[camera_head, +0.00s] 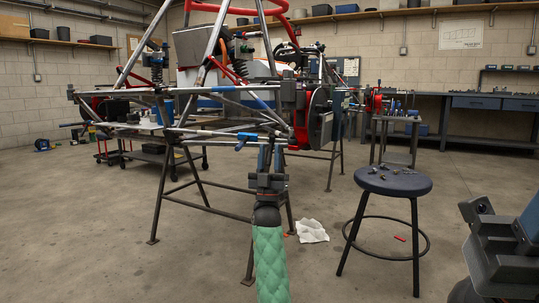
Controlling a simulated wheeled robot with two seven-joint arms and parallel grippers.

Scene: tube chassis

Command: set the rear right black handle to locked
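The tube chassis (190,131) stands on dark trestle legs, left of centre. A small blue and dark fitting (245,137) sits on its lower near tube; I cannot tell whether this is the rear right black handle or how it is set. My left gripper (270,155), on the green-sleeved arm, points at the chassis's near corner, just right of that fitting. Its two blue fingers stand apart with nothing visible between them. I cannot tell whether they touch the tubes. Part of my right arm (497,250) shows at the lower right; its fingertips are not visible.
A round dark stool (393,181) with small parts on it stands to the right. A white cloth (311,231) lies on the floor beside the trestle. A red disc hub (304,118) is close right of my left gripper. Workbenches (480,121) line the back wall.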

